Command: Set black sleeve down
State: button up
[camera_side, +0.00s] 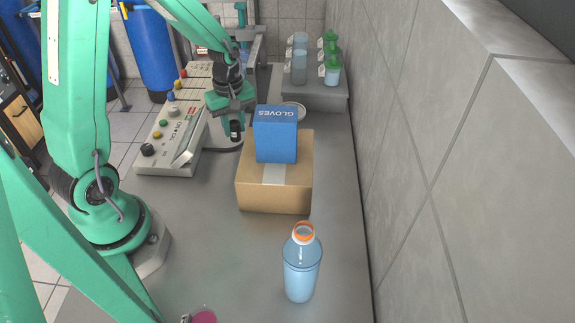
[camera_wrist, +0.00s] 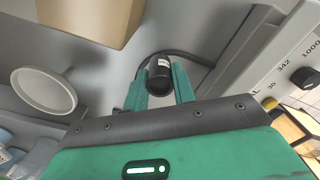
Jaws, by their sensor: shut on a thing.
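My gripper (camera_side: 236,117) hangs in the middle of the side view, between the control panel and the cardboard box. It is shut on the black sleeve (camera_side: 236,130), a short dark cylinder that points downward. In the wrist view the sleeve (camera_wrist: 159,82) sits between the two green fingers of my gripper (camera_wrist: 164,86), with a small white label on its side. The sleeve appears to be above the grey bench, but its exact height is hard to tell.
A cardboard box (camera_side: 272,195) with a blue gloves box (camera_side: 276,140) on top stands close right. The control panel (camera_side: 172,140) lies left, with a dark cable (camera_wrist: 190,55) near it. A round white dish (camera_wrist: 44,90) is behind. A blue bottle (camera_side: 301,268) stands in front.

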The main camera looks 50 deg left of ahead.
aim_at(234, 123)
jog(key=shift+f, duration=1.4)
jog(key=o, duration=0.9)
jog(key=shift+f, duration=0.1)
jog(key=shift+o, duration=0.2)
notch_tip(234, 123, up, 12)
jog(key=shift+r, duration=0.15)
